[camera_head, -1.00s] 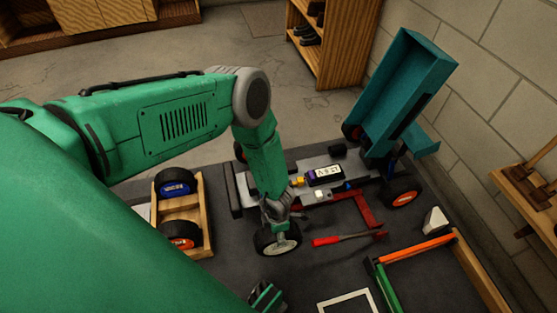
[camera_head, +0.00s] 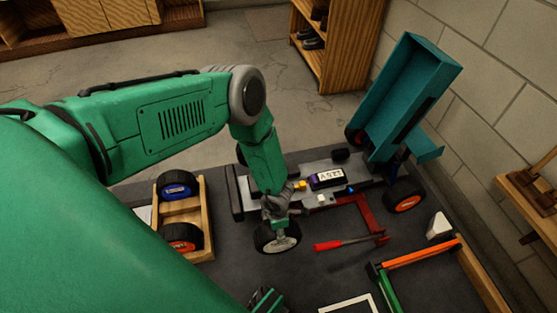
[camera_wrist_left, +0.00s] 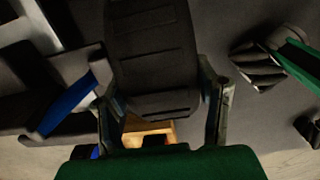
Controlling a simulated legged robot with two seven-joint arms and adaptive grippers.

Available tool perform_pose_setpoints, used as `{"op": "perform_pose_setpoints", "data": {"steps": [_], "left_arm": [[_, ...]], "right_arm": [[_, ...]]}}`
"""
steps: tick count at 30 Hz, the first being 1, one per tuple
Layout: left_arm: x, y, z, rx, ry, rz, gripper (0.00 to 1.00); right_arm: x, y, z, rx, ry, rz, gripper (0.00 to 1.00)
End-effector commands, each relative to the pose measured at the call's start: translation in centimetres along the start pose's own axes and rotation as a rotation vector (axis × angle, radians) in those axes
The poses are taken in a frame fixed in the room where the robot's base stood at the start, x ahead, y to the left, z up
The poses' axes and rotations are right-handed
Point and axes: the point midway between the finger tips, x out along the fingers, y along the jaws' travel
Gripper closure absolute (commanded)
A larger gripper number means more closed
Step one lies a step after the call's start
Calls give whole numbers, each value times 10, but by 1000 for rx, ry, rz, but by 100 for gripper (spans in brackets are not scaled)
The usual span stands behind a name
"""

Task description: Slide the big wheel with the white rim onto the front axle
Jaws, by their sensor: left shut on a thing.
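The big wheel with the white rim (camera_head: 283,244) is upright beside the near front corner of the car chassis (camera_head: 240,178). My left gripper (camera_head: 277,222) is shut on its tyre from above. In the left wrist view, the dark tyre (camera_wrist_left: 153,50) stands between the two fingers of my left gripper (camera_wrist_left: 165,105). The front axle is hidden behind my left gripper and the wheel, and I cannot tell whether the wheel touches it. My right gripper (camera_head: 265,300) shows only partly at the bottom edge, apart from the wheel; its opening is unclear.
A wooden rack (camera_head: 208,218) holds a blue-rimmed wheel (camera_head: 177,185) and an orange-rimmed wheel (camera_head: 181,238) at left. A red-handled jack (camera_head: 340,244) lies right of the held wheel. The teal body (camera_head: 405,105) is tilted up. An orange-and-green frame (camera_head: 420,253) is at right.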

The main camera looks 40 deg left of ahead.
Motion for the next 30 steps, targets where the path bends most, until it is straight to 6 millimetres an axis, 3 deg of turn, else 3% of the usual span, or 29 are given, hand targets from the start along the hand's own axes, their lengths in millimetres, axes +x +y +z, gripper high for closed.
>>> {"op": "perform_pose_setpoints", "data": {"steps": [30], "left_arm": [[0,24,1,-1,-2,0,92]], "right_arm": [[0,0,0,0,0,0,100]]}}
